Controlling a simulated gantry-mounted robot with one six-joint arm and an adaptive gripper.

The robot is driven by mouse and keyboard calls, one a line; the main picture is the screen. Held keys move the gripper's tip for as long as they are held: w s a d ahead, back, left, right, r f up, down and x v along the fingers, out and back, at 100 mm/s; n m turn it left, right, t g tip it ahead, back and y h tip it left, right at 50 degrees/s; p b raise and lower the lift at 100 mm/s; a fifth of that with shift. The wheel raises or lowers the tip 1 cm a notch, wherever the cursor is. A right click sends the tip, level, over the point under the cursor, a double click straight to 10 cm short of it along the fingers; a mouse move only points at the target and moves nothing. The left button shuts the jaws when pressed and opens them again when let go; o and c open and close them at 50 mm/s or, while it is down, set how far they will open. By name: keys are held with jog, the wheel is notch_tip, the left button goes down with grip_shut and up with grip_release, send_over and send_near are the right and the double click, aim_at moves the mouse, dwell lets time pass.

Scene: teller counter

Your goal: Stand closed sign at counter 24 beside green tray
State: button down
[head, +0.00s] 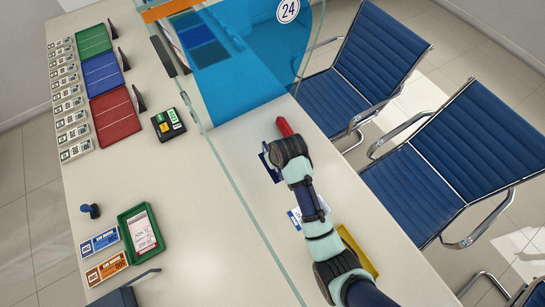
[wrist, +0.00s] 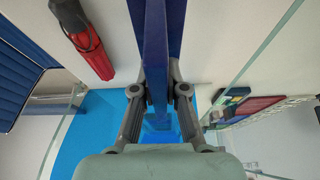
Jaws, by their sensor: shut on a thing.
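My gripper (head: 272,158) is shut on a dark blue sign (head: 269,168), on the chair side of the glass screen. In the wrist view my gripper's fingers (wrist: 160,98) pinch the sign (wrist: 155,55), seen nearly edge-on. Its face cannot be read, and I cannot tell whether it touches the counter. A green tray (head: 127,222) with a printed slip in it lies on the other side of the glass, at lower left. The number 24 disc (head: 288,10) is on the blue part of the screen at the top.
A red umbrella (head: 283,127) lies just beyond my gripper. The glass screen (head: 240,190) runs along the counter (head: 200,230). A yellow tray (head: 348,240) is partly behind my arm. Bundles of notes (head: 100,241), a blue stamp (head: 90,210) and a card terminal (head: 168,123) stand left.

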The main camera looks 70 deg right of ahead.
notch_tip(320, 180, up, 9)
jog(key=shift+r+p, duration=0.15)
jog(key=shift+p, duration=0.4)
